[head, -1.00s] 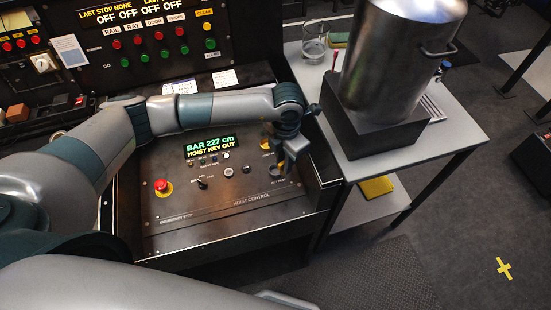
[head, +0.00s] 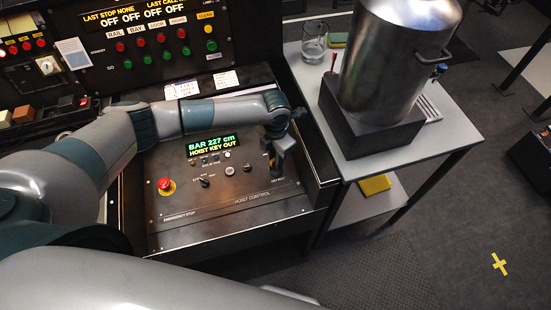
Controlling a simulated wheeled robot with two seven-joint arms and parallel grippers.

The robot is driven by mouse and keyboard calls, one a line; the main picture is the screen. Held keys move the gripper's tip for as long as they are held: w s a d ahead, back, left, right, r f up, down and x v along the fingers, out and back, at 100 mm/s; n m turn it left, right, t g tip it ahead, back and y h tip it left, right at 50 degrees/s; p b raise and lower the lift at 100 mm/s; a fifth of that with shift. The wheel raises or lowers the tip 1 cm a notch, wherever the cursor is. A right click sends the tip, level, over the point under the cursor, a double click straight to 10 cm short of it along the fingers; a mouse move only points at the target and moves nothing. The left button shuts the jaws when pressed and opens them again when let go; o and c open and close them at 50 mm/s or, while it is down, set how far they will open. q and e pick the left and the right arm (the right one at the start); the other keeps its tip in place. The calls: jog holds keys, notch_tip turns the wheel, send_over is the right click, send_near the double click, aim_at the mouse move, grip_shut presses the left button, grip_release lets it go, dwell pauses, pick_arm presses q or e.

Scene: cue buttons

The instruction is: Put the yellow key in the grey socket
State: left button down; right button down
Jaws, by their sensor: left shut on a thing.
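My left gripper (head: 278,168) reaches over the right side of the hoist control panel (head: 215,200), its jaws pointing down and shut. The yellow key cannot be made out between the jaws; the hand and its fingers hide what they hold. The grey socket at the panel's right side is covered by the gripper, so I cannot tell whether the key touches it. The panel display (head: 212,145) reads "BAR 227 cm" and "HOIST KEY OUT".
A red emergency stop button (head: 166,185) and a black selector knob (head: 204,182) sit left on the panel. A metal urn (head: 395,60) on a black block stands on the side table (head: 440,140) to the right. A console with buttons rises behind.

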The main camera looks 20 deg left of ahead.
pick_arm(q)
jog(key=shift+f, duration=0.7)
pick_arm(e)
jog(key=shift+d+r, duration=0.35)
pick_arm(q)
jog(key=shift+f, duration=0.1)
pick_arm(e)
jog(key=shift+f, duration=0.1)
pick_arm(q)
jog(key=shift+f, duration=0.2)
jog(key=c, duration=1.6)
grip_release()
jog(key=shift+r, duration=0.1)
pick_arm(e)
jog(key=shift+a, duration=0.2)
